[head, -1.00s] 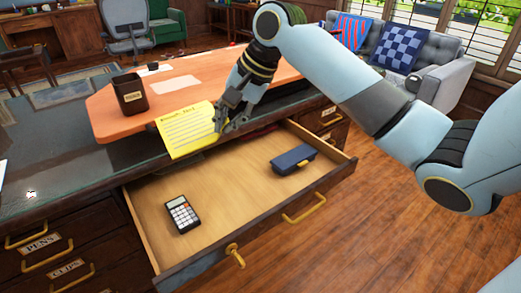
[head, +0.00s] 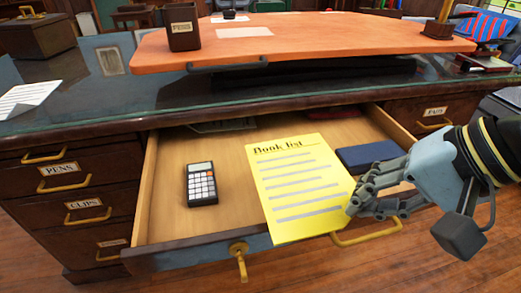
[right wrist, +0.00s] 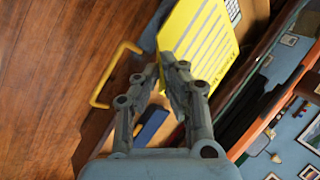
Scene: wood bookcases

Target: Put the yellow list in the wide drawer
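The yellow list (head: 295,190), headed "Book list", is in the head view above the open wide drawer (head: 163,205). My right gripper (head: 360,195) is shut on the list's lower right edge. In the right wrist view, the yellow list (right wrist: 205,38) is between the fingertips of that gripper (right wrist: 168,68). The list hides part of the drawer floor and overlaps the drawer's front edge. I cannot tell its exact height above the drawer. My left gripper is not in view.
A calculator (head: 201,184) lies in the drawer's left part, and a dark blue case (head: 368,155) in its right part. An orange raised board (head: 320,38) with a pen cup (head: 183,27) stands above the desk.

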